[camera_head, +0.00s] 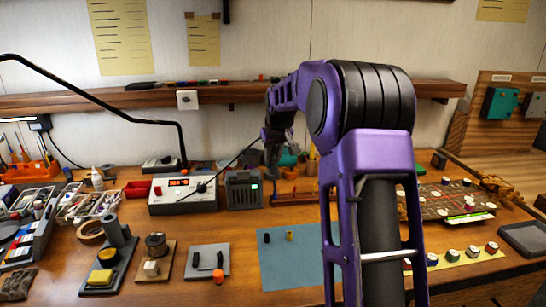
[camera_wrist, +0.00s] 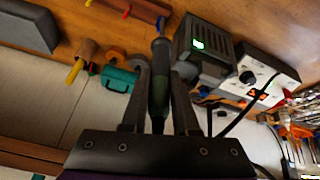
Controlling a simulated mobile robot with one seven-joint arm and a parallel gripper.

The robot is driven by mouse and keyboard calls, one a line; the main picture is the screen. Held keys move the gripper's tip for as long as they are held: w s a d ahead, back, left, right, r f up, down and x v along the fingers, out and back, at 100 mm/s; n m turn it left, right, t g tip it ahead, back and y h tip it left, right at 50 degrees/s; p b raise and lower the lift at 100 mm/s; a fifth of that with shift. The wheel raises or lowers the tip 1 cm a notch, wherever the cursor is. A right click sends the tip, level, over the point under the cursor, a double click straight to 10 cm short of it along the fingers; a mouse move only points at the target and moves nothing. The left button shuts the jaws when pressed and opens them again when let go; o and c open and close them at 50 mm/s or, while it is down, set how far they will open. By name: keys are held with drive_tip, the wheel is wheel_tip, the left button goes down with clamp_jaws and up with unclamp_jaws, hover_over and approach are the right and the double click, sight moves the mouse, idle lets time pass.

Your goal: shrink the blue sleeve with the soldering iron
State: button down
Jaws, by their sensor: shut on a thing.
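My gripper (camera_wrist: 160,78) is shut on the soldering iron (camera_wrist: 158,88), a dark tool with a greenish handle between the two fingers in the wrist view. In the head view my gripper (camera_head: 275,137) is above the back of the bench, partly hidden by my arm. A black cord runs from it towards the white soldering station (camera_head: 183,196) with a red display. A small blue piece (camera_wrist: 127,11) shows on a wooden strip (camera_wrist: 145,8) beyond the iron, with red and yellow pieces near it. I cannot tell whether it is the blue sleeve. The iron's tip is hard to make out.
A dark box with a green light (camera_head: 244,189) stands right of the station. A blue-grey mat (camera_head: 290,265) with small black and yellow items lies in front, partly behind my arm. A tape roll (camera_head: 90,234), spool stand and trays crowd the left.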

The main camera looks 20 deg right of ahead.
drive_tip(key=shift+f+b, duration=0.3)
drive_tip(key=shift+f, duration=0.15)
idle(4.7)
drive_tip(key=shift+s+r+p, duration=0.2)
drive_tip(key=shift+r+p, duration=0.7)
drive_tip(key=shift+r, duration=0.35)
drive_tip(key=shift+s+r+p, duration=0.15)
drive_tip(key=shift+r+p, duration=0.7)
drive_tip(key=shift+r, duration=0.4)
drive_tip(key=shift+s+a+r, duration=0.1)
drive_tip(key=shift+s+r, duration=0.1)
drive_tip(key=shift+r, duration=0.85)
